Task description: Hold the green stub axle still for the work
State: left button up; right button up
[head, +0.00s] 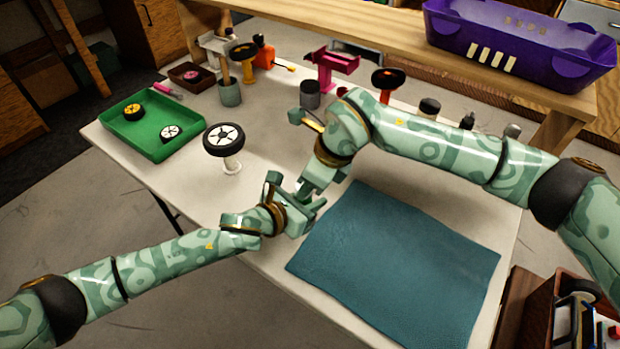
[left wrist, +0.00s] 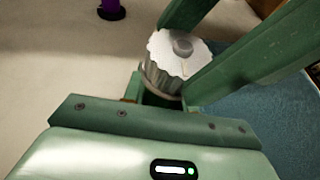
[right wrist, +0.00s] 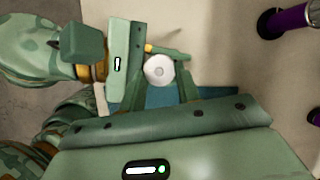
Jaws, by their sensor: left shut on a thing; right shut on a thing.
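My left gripper (head: 294,205) and my right gripper (head: 318,182) meet over the table, left of the teal mat. A pale ribbed round cap with a small hub (left wrist: 172,58) sits where they meet; a pale round face also shows between the fingers in the right wrist view (right wrist: 158,69). The right gripper is shut around this cap. The left gripper is shut just below it, on a part that its fingers largely hide. I take this to be the green stub axle; only a little dark green shows there. In the head view the grippers cover both parts.
The teal mat (head: 400,262) lies flat at the front right. A wheel on a pale stand (head: 224,138) is to the left, behind my left arm. A green tray (head: 125,125) holds two small wheels. Several tools, cups and stands line the back; a purple bin (head: 520,45) sits on the shelf.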

jog(key=m, duration=0.2)
jog(key=m+t+h, duration=0.1)
jog(key=m, duration=0.1)
jog(key=shift+s+a+m+t, duration=0.1)
jog(key=shift+s+m+t, duration=0.1)
jog(key=shift+m+t, duration=0.1)
jog(key=shift+s+a+m+t+h, duration=0.2)
jog(key=shift+m+h, duration=0.25)
jog(key=shift+m, duration=0.85)
jog(key=shift+w+a+m+t+h, duration=0.1)
jog(key=shift+m+t+h, duration=0.3)
jog(key=shift+m, duration=0.9)
jog(key=o, duration=1)
